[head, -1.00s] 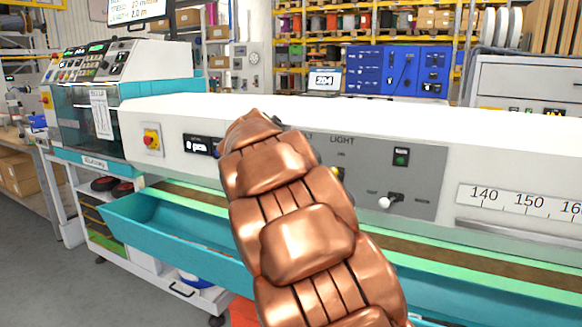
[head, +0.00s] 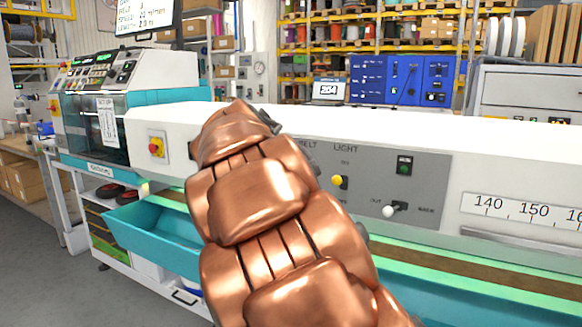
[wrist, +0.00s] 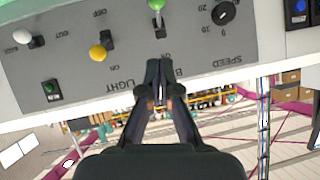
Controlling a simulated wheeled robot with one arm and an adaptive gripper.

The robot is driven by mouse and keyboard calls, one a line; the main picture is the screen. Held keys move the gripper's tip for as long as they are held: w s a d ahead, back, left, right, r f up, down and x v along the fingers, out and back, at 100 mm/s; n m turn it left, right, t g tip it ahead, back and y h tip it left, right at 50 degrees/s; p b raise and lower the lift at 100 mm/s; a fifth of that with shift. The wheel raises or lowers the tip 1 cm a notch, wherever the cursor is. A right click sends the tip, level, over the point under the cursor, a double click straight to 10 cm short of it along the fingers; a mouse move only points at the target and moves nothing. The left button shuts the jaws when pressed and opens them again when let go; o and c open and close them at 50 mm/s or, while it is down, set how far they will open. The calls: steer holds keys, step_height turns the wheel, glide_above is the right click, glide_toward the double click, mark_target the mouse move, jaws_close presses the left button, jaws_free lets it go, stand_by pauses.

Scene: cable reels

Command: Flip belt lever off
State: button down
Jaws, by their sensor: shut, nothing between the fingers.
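The belt lever (wrist: 157,5) has a green knob and a dark stem on the grey control panel. The wrist view shows it upside down, at the top edge, with the knob on the side of its stem away from the ON label. My gripper (wrist: 163,92) is shut and empty, its dark fingertips just below that ON label in the picture, apart from the knob. In the head view my copper-coloured arm hides the belt lever, and only a dark bit of my gripper (head: 266,121) shows past it.
A yellow light lever (head: 337,181) and a white out/back lever (head: 388,211) stick out beside it. A green button (head: 404,168) and a speed dial (wrist: 224,13) are on the same panel. A teal trough (head: 150,235) runs below.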

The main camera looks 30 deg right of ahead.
steer(key=shift+s+a+r, duration=0.2)
steer(key=shift+s+a, duration=0.5)
steer(key=shift+a, duration=0.2)
steer(key=shift+s+a+r, duration=0.2)
steer(key=shift+s+a, duration=0.45)
steer(key=shift+a, duration=0.2)
steer(key=shift+f, duration=0.1)
steer(key=s+a+f+n+g+y, duration=0.2)
steer(key=s+f+n+g+y, duration=0.1)
steer(key=s+f, duration=0.65)
steer(key=s+a+f+n+g+y, duration=0.2)
steer(key=s+f, duration=0.6)
steer(key=f, duration=0.2)
steer(key=s+a+f+n+g+y, duration=0.2)
steer(key=s+a+f+n+g, duration=0.15)
steer(key=s+a+f, duration=0.45)
steer(key=s+a+f+n+g+y, duration=0.2)
steer(key=s+a+f+n, duration=0.2)
steer(key=s, duration=0.8)
steer(key=s+p+v, duration=0.2)
steer(key=p+v, duration=0.7)
steer(key=v, duration=0.1)
steer(key=s+r+p+v, duration=0.1)
steer(key=s+p+v, duration=0.1)
steer(key=p+v, duration=0.8)
steer(key=shift+s+d+t, duration=0.3)
steer(key=shift+s+t, duration=0.1)
steer(key=shift+t, duration=0.05)
steer(key=shift+d+r, duration=0.1)
steer(key=shift+d, duration=0.05)
